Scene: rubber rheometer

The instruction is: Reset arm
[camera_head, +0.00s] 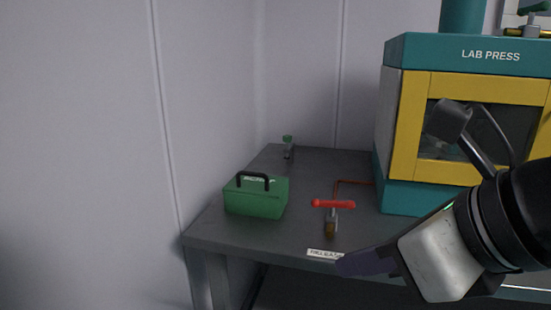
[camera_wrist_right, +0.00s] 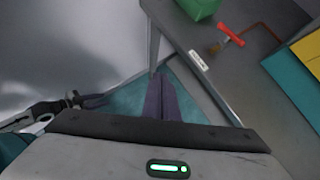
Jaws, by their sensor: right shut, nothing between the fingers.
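My right gripper (camera_head: 352,264) shows in the head view at the lower right, in front of the table's front edge, with my right arm coming in from the right. In the right wrist view its two dark purple fingers (camera_wrist_right: 161,100) lie together, shut and empty. They point toward the table's front edge and touch nothing that I can see. My left gripper does not show in the head view.
A grey table (camera_head: 290,241) carries a green box with a black handle (camera_head: 255,198), a red-handled valve (camera_head: 333,204) and a teal and yellow lab press (camera_head: 403,125). A small green-topped item (camera_head: 288,146) stands behind. A white label (camera_head: 324,254) marks the front edge. A wall stands left.

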